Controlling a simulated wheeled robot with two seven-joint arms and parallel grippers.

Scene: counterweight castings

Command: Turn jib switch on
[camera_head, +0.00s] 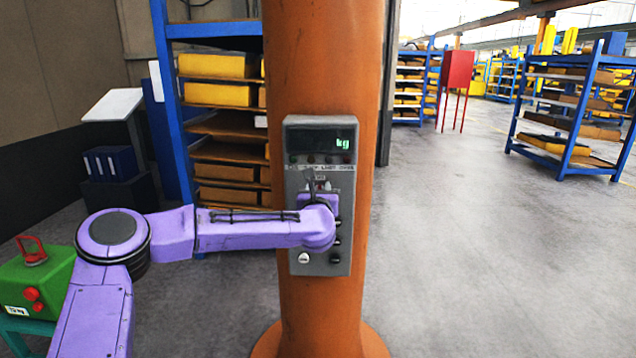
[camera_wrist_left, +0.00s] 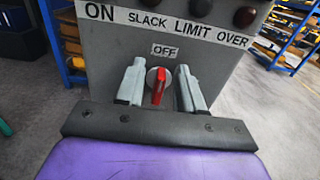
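The jib switch is a red rotary knob (camera_wrist_left: 157,86) on a pale round base, on a grey control box, with an "OFF" label above it in the left wrist view. The control box (camera_head: 343,262) is fixed to an orange column (camera_head: 322,60) in the head view. My left gripper (camera_wrist_left: 160,86) is at the panel with one finger on each side of the knob. The fingers are open, with gaps between them and the knob. In the head view my left wrist (camera_head: 318,228) hides the knob. My right gripper is not in view.
The box has a display (camera_head: 320,140) reading "kg" and a row of lamps labelled ON, SLACK, LIMIT, OVER. A green casting (camera_head: 35,285) with a red handle stands at lower left. Blue shelving (camera_head: 172,110) stands behind the column.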

